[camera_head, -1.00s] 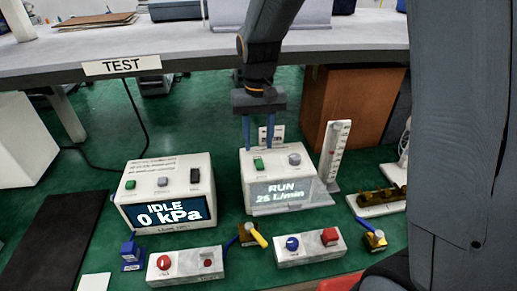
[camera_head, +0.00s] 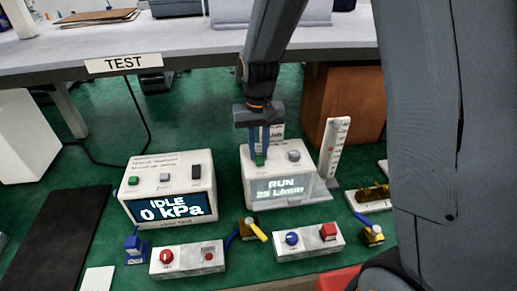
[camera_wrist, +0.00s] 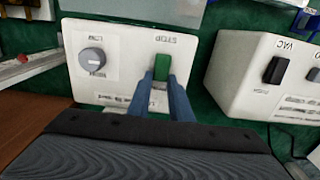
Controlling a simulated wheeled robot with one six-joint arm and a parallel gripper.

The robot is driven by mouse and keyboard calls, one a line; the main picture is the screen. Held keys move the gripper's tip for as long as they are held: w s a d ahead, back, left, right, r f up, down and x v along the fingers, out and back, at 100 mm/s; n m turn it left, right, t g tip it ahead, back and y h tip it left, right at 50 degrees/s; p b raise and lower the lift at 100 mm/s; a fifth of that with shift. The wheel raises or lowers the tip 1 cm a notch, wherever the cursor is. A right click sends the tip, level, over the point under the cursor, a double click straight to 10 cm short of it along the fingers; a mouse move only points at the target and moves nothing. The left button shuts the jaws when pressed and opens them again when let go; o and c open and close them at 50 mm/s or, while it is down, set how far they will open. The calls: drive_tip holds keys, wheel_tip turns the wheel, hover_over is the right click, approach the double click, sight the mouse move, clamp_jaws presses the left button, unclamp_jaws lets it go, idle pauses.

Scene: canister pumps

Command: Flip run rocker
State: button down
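The right-hand white pump box (camera_head: 251,187) has a display reading RUN with a blurred flow line below it. On its top are a green rocker (camera_head: 259,161) and a grey knob (camera_head: 294,156). In the wrist view the green rocker (camera_wrist: 162,69) is beside the knob (camera_wrist: 93,61), with upside-down labels. My gripper (camera_head: 260,153) points down over the green rocker. Its two blue fingers are partly drawn together, with a narrow gap between them. In the wrist view my gripper (camera_wrist: 162,76) has its fingertips flanking the green rocker; contact cannot be told.
The left box (camera_head: 168,190) reads IDLE 0 kPa and has a black rocker (camera_head: 196,172). A white scale (camera_head: 333,145) stands close on the right of the RUN box. Two button boxes (camera_head: 187,260) (camera_head: 309,242) lie in front. The TEST shelf (camera_head: 200,50) is behind.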

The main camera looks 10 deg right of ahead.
sight(260, 161)
drive_tip(key=shift+s+r+t, duration=0.1)
drive_tip(key=shift+s+t, duration=0.2)
drive_tip(key=shift+t, duration=0.6)
drive_tip(key=shift+t+b, duration=0.6)
drive_tip(key=shift+b, duration=0.45)
drive_tip(key=shift+s+r+b, duration=0.1)
drive_tip(key=shift+s+b, duration=0.05)
drive_tip(key=shift+b, duration=0.15)
drive_tip(key=c, duration=1.6)
unclamp_jaws()
drive_tip(key=shift+b+v, duration=0.45)
drive_tip(key=shift+v, duration=3.5)
